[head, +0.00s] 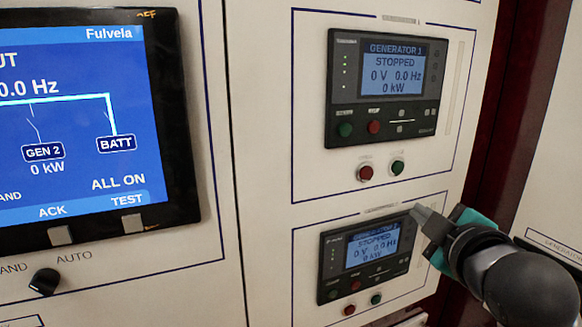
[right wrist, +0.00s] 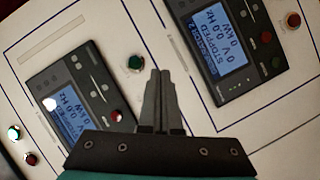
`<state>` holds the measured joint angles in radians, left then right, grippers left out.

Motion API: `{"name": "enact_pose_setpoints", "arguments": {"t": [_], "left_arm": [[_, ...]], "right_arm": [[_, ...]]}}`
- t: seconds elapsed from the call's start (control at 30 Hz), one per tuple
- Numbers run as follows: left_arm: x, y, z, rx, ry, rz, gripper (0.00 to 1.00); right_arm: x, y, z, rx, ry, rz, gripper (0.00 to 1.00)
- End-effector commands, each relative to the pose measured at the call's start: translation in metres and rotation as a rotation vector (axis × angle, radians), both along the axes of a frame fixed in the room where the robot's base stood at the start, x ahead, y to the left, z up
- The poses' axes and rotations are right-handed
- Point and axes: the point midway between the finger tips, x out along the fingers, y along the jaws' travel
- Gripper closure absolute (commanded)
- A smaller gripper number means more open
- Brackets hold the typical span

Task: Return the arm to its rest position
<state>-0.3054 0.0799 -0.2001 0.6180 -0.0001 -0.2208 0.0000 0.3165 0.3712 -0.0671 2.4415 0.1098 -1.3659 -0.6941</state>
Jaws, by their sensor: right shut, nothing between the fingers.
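My right gripper (head: 432,221) comes in from the lower right in the head view. Its grey fingers are shut with nothing between them, and their tips are beside the upper right corner of the lower generator controller (head: 324,250). Whether they touch the panel I cannot tell. In the right wrist view the shut fingers (right wrist: 158,85) point at the white panel between two controllers. My right arm's dark, rounded links fill the lower right corner of the head view. My left gripper is not in view.
The upper controller (head: 350,107) reads GENERATOR 1 STOPPED, with a red button (head: 365,173) and a green button (head: 397,167) below it. A large blue display (head: 85,70) and a black rotary knob (head: 44,281) are at left. A dark red gap (head: 510,95) separates the cabinet panels.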

Motion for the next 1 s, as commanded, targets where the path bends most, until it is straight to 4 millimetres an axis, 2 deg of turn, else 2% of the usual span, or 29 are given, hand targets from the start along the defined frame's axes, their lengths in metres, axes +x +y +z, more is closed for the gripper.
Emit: {"name": "enact_pose_setpoints", "arguments": {"t": [0.03,0.1,0.27,0.4,0.5,0.6,0.87,0.9,1.0], "left_arm": [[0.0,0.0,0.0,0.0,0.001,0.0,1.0],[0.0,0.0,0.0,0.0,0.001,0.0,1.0],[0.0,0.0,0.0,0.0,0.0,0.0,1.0],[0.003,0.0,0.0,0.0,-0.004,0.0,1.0],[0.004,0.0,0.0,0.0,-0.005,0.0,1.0],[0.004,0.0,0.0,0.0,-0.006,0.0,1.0],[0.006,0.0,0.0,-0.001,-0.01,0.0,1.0],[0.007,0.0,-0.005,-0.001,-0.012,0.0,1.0],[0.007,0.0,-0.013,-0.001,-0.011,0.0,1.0]], "right_arm": [[-0.008,0.004,-0.035,0.058,0.082,-0.012,1.0],[-0.02,0.008,-0.075,0.136,0.181,-0.038,1.0],[-0.063,0.017,-0.161,0.307,0.405,-0.124,1.0],[-0.113,0.026,-0.227,0.444,0.595,-0.231,1.0],[-0.151,0.031,-0.262,0.523,0.712,-0.315,1.0],[-0.186,0.036,-0.288,0.586,0.808,-0.395,1.0],[-0.269,0.047,-0.333,0.697,1.007,-0.595,1.0],[-0.26,0.046,-0.348,0.692,0.999,-0.588,1.0],[-0.255,0.047,-0.378,0.686,1.007,-0.587,1.0]]}}
